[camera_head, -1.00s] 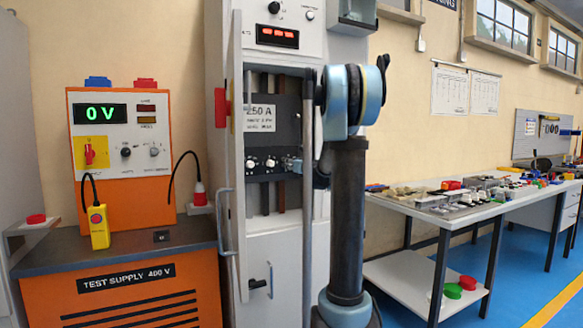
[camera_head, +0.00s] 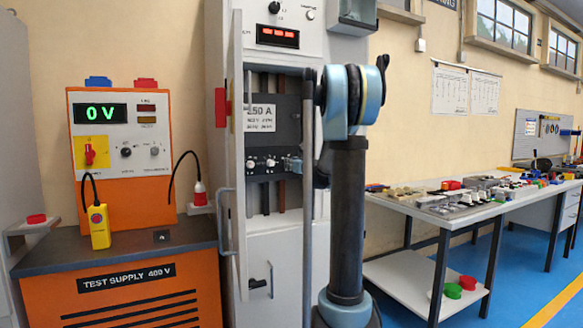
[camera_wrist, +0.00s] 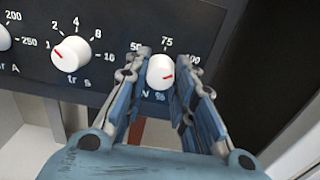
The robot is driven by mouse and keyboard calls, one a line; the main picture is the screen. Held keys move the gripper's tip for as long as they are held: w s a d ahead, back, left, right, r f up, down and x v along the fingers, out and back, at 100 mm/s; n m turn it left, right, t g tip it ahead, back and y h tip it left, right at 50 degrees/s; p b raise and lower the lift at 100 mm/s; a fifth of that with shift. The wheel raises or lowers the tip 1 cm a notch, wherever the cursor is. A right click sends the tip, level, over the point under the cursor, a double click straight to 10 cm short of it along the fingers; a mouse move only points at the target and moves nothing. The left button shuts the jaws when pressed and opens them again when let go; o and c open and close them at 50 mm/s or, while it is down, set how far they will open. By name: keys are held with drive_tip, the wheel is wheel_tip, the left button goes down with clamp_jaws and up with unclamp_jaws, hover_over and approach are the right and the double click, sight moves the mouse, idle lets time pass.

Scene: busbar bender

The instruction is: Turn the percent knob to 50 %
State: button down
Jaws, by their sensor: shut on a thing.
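The percent knob (camera_wrist: 158,74) is a white round knob marked "N %" on a dark panel (camera_wrist: 110,22), with 50, 75 and a partly hidden 100 around it. The fingers hide parts of the scale. In the head view, my gripper (camera_head: 291,164) reaches the right end of the knob row inside the open cabinet; the percent knob is hidden there.
A second white knob, "tr s" (camera_wrist: 71,55), sits left of the gripper with its mark at 1. The open cabinet door (camera_head: 238,150) stands close on the left. The orange test supply (camera_head: 120,165) reads 0 V. A workbench (camera_head: 450,212) stands to the right.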

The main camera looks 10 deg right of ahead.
drive_tip(key=n, duration=2.3)
drive_tip(key=shift+s+f, duration=0.1)
drive_tip(key=shift+s, duration=0.05)
idle(0.3)
drive_tip(key=c, duration=1.3)
unclamp_jaws()
drive_tip(key=v, duration=1.1)
drive_tip(key=shift+s+d, duration=0.15)
drive_tip(key=shift+s, duration=0.15)
